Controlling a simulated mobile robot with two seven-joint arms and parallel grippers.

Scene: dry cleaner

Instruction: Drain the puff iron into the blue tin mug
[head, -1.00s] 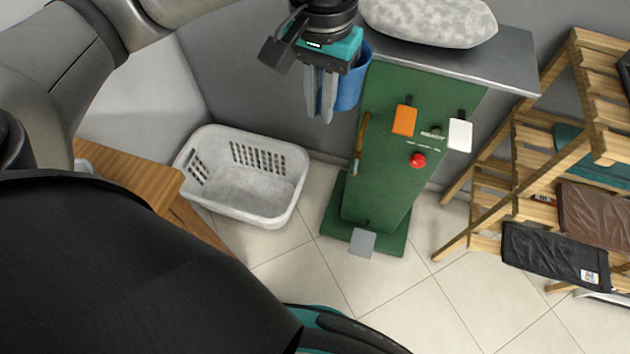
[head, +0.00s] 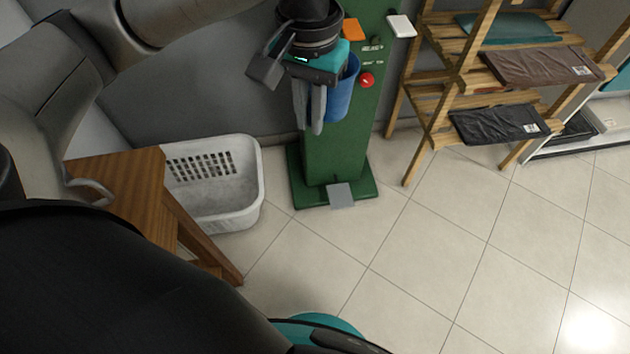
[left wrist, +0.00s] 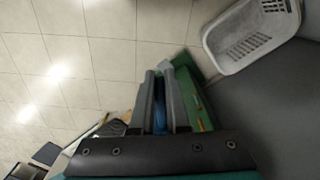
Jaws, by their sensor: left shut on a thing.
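The puff iron's green stand (head: 330,150) is in the upper middle of the head view. An orange lever (head: 354,29), a white lever (head: 400,25) and a red knob (head: 367,80) show on it. Its top is out of view. A grey pedal (head: 341,195) is at its base. My left gripper (head: 317,125) is shut on the blue tin mug (head: 342,93), in front of the stand in this view. The fingers hide part of the mug. In the left wrist view, a strip of the mug (left wrist: 160,116) shows between the fingers. My right gripper is not in view.
A white laundry basket (head: 252,180) stands on the floor left of the stand. A wooden table (head: 120,190) is at the left. A wooden rack (head: 440,110) with folded garments stands right of the stand. The tiled floor in front is clear.

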